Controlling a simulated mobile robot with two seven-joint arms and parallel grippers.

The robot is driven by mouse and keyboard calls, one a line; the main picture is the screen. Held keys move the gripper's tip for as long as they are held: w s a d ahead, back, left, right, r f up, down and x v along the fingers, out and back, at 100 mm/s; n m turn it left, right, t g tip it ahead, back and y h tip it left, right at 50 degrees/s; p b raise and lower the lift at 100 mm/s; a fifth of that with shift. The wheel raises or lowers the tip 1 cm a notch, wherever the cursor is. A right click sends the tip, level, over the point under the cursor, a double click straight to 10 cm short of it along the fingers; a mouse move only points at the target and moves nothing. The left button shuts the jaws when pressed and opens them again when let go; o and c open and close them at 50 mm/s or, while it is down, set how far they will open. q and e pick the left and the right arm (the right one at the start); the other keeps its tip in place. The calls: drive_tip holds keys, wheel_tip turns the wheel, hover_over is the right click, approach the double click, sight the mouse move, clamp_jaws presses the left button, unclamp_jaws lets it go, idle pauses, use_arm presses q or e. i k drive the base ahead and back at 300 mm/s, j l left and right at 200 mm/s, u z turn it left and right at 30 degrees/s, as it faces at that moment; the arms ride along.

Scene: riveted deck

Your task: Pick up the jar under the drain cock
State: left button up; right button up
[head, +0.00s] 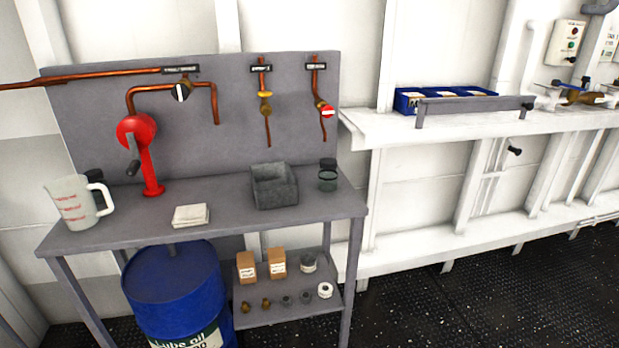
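A small, dark-looking jar (327,183), apparently of clear glass with a dark top, stands upright near the right end of the grey workbench (235,220). Above it, a short copper pipe with a red-and-white handled cock (326,110) comes down the grey back panel; its small label is too small to read. The jar stands apart from the pipe's end, on the bench below it. Neither of my grippers is in view.
A grey open bin (275,188) stands close left of the jar. Further left are a folded cloth (190,216), a red hand pump (148,160) and a measuring jug (75,203). A blue drum (178,295) stands under the bench. The bench front is mostly clear.

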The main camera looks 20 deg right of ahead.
sight(328, 180)
drive_tip(key=i+l+u, duration=0.2)
drive_tip(key=l+u, duration=0.15)
drive_tip(key=l, duration=0.3)
drive_tip(key=i+l+u, duration=0.15)
drive_tip(key=l+u, duration=0.2)
drive_tip(key=l, duration=0.3)
drive_tip(key=l+u, duration=0.35)
drive_tip(key=l, duration=0.3)
